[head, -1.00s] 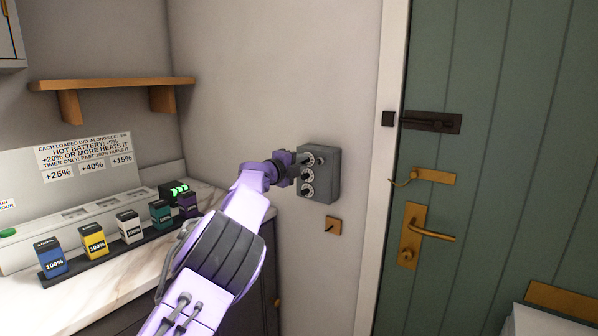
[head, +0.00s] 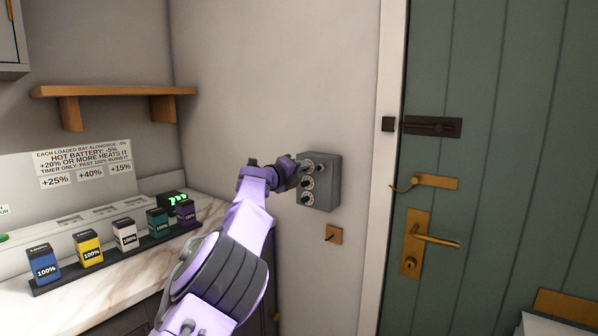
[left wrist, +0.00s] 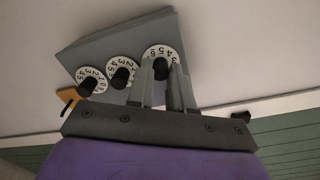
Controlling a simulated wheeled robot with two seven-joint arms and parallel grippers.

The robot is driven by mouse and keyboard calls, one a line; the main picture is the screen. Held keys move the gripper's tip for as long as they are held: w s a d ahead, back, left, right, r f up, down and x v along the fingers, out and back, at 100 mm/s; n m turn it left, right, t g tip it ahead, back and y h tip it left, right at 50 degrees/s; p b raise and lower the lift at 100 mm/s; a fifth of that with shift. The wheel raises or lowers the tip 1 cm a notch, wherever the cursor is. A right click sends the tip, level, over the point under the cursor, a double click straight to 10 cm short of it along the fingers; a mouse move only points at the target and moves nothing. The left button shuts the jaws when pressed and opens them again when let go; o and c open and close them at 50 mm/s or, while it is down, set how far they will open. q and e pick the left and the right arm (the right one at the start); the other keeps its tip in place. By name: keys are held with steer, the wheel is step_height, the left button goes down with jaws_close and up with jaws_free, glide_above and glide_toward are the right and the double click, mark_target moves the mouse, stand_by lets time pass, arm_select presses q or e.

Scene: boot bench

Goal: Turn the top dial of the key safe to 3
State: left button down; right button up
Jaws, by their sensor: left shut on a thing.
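The grey key safe (head: 332,182) is fixed to the wall left of the door. Its front carries three white numbered dials with dark knobs in a column: the top dial (head: 308,167), the middle dial (head: 307,183) and the bottom dial (head: 305,199). My left gripper (left wrist: 165,78) is at the top dial, its two fingers shut on the top dial's black knob (left wrist: 160,69). In the left wrist view digits such as 3, 4, 5 and 6 show along the dial's rim; the rest is hidden by the fingers, and I cannot tell its setting. My right gripper is not in view.
A brass plate with a hook (head: 333,234) is on the wall below the safe. The green door (head: 510,150) with brass handle (head: 436,240) is to the right. A counter (head: 95,290) with several coloured batteries is at the left, under a wooden shelf (head: 110,91).

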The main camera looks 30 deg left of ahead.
arm_select(q)
steer(key=shift+f, duration=0.1)
steer(key=c, duration=1)
jaws_free()
steer(key=shift+s, duration=0.1)
steer(key=s+b, duration=0.1)
steer(key=s, duration=0.2)
steer(key=s+b, duration=0.2)
steer(key=s, duration=0.2)
steer(key=s+a+b, duration=0.1)
steer(key=s, duration=0.2)
steer(key=shift+s+a+r+b, duration=0.1)
steer(key=shift+s+r+b, duration=0.05)
steer(key=shift+r+b, duration=0.15)
